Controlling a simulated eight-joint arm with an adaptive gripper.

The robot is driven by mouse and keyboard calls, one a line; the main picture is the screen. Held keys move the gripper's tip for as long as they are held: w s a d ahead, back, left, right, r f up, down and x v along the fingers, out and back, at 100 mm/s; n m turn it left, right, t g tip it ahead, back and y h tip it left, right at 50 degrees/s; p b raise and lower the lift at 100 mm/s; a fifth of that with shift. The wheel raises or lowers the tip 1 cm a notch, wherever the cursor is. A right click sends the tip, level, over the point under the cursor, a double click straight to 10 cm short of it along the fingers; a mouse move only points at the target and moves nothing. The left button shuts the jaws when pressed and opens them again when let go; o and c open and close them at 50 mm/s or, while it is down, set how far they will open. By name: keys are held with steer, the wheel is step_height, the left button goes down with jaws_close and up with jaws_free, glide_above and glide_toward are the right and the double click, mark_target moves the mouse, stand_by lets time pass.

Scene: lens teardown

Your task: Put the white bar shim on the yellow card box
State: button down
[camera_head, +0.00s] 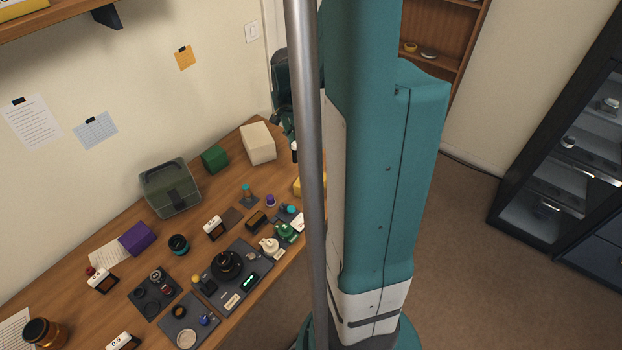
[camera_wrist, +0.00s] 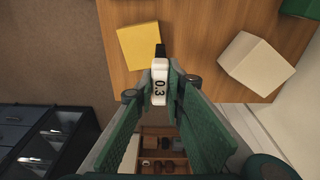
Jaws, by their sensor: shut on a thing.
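The white bar shim (camera_wrist: 160,88), marked 0.3 and with a black end, is between the fingers of my gripper (camera_wrist: 160,76) in the wrist view. My gripper is shut on it. The yellow card box (camera_wrist: 137,46) lies on the wooden table just beyond the fingertips, up and to the left of the shim. The shim's black end appears beside the box's right edge; I cannot tell whether they touch. In the head view the yellow card box (camera_head: 297,186) is mostly hidden behind a grey pole.
A cream box (camera_wrist: 256,63) stands right of the shim in the wrist view. In the head view, a green box (camera_head: 214,159), a clear dark bin (camera_head: 170,187), a purple box (camera_head: 137,239) and trays with lens parts crowd the table. Other white labelled blocks (camera_head: 212,227) stand there.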

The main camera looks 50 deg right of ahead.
steer(key=shift+s+d+r, duration=0.15)
steer(key=shift+s, duration=0.6)
steer(key=shift+s+d+r, duration=0.15)
steer(key=shift+s+d, duration=0.05)
steer(key=shift+s, duration=0.55)
steer(key=shift+s+d+r, duration=0.15)
steer(key=shift+s, duration=0.6)
steer(key=shift+f, duration=0.1)
steer(key=shift+f, duration=2.8)
steer(key=shift+f, duration=0.1)
steer(key=shift+f, duration=2)
steer(key=shift+f+b, duration=0.15)
steer(key=shift+b, duration=0.15)
steer(key=c, duration=2.4)
jaws_free()
steer(key=shift+r, duration=0.3)
